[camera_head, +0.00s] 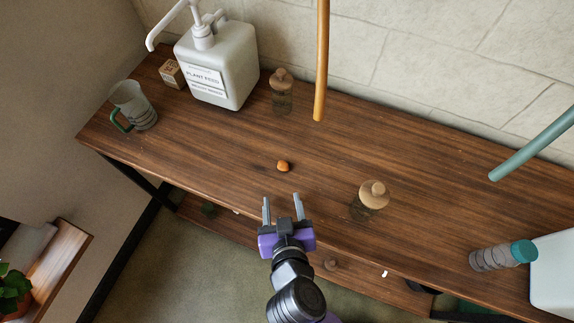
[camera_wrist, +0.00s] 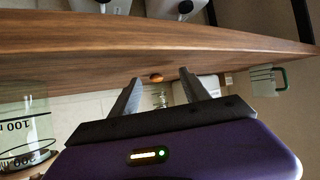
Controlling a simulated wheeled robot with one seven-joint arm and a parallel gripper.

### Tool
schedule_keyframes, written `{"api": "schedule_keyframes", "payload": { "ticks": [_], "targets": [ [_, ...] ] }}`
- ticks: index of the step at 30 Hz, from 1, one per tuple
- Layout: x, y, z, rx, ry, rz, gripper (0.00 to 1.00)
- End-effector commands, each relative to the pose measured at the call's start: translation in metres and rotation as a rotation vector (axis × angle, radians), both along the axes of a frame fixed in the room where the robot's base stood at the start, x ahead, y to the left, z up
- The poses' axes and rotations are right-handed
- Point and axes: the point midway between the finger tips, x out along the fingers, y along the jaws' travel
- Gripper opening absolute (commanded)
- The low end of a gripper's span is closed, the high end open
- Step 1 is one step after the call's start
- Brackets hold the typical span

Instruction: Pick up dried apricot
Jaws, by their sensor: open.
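The dried apricot (camera_head: 283,166) is a small orange-brown lump lying on the wooden table in the head view. It also shows in the wrist view (camera_wrist: 156,78), just beyond and between the fingertips. My gripper (camera_head: 283,197) is purple with two grey fingers. It is open and empty at the table's front edge, on the near side of the apricot, with fingers pointing toward it. In the wrist view the open fingers (camera_wrist: 160,86) are apart with nothing between them.
A corked glass jar (camera_head: 373,196) stands right of my gripper, another (camera_head: 282,92) behind the apricot. A white pump bottle (camera_head: 220,65), wooden block (camera_head: 172,73) and glass mug (camera_head: 132,105) stand left. A teal-capped container (camera_head: 503,255) is far right. The table (camera_head: 225,140) around the apricot is clear.

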Motion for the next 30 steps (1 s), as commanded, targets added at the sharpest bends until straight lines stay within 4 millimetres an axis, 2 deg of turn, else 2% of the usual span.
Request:
{"api": "schedule_keyframes", "payload": {
  "ticks": [1,4,12,22,30],
  "targets": [
    [0.008,0.009,0.002,0.002,-0.004,-0.044,0.54],
    [0.019,0.014,0.007,0.012,-0.013,-0.151,0.54],
    [0.032,0.018,0.02,0.044,-0.054,-0.323,0.54],
    [0.061,0.012,0.009,0.044,-0.056,-0.331,0.54],
    [0.094,0.006,-0.006,0.045,-0.055,-0.331,0.54]
  ]
}}
